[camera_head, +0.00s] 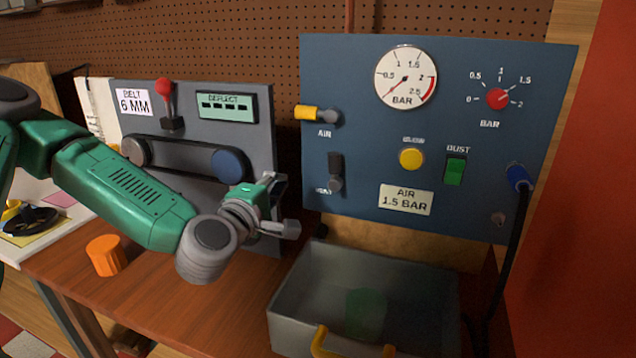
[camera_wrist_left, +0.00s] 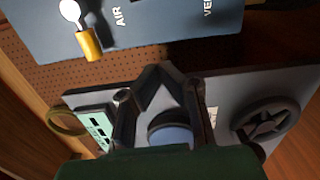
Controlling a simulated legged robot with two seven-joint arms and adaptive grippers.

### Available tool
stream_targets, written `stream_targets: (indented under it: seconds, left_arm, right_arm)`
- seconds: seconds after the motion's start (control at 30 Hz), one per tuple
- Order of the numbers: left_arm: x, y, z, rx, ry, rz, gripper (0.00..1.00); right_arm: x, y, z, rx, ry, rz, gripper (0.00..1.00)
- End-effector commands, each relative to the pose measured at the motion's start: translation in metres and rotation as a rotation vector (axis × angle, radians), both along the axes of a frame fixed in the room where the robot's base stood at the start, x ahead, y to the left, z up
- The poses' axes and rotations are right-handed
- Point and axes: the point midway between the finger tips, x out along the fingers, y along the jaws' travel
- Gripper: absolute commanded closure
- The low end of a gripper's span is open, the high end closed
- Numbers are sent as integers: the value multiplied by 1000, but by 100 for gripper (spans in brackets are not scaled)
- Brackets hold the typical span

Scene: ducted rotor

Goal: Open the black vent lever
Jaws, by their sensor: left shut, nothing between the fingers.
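The black vent lever (camera_head: 335,164) is on the blue air panel (camera_head: 450,130), left of its middle. Its black handle points up from a grey pivot, and the label below is partly unreadable. My left gripper (camera_head: 284,207) is in front of the grey belt panel's right edge, left of and below the lever and apart from it. In the left wrist view its fingers (camera_wrist_left: 165,70) meet at the tips with nothing held. There the vent label is cut off at the top edge, and the black lever is out of frame. My right gripper is not in view.
The yellow air lever (camera_head: 308,113) sits above the vent lever; it also shows in the wrist view (camera_wrist_left: 88,43). The belt panel (camera_head: 262,120) with a red-knobbed lever (camera_head: 164,88) stands left. A grey bin (camera_head: 290,303) is below the air panel. An orange piece (camera_head: 106,256) stands on the bench.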

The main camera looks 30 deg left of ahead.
Motion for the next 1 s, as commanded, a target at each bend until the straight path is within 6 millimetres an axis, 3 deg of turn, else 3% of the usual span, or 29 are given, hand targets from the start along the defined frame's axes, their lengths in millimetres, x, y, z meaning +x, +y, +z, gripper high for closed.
stream_targets:
  seconds: [0.03, 0.4, 0.77, 1.0]
  left_arm:
    - [1, 0, -4, -1, -5, -1, 100]
    - [6, -3, -2, -10, -9, -18, 100]
    - [83, 13, 2, -7, -2, -16, 100]
    - [93, -19, 5, -7, -3, -20, 100]
  right_arm:
    - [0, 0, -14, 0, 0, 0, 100]
    - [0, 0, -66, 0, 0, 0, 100]
    - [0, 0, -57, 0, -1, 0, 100]
    - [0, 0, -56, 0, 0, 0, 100]
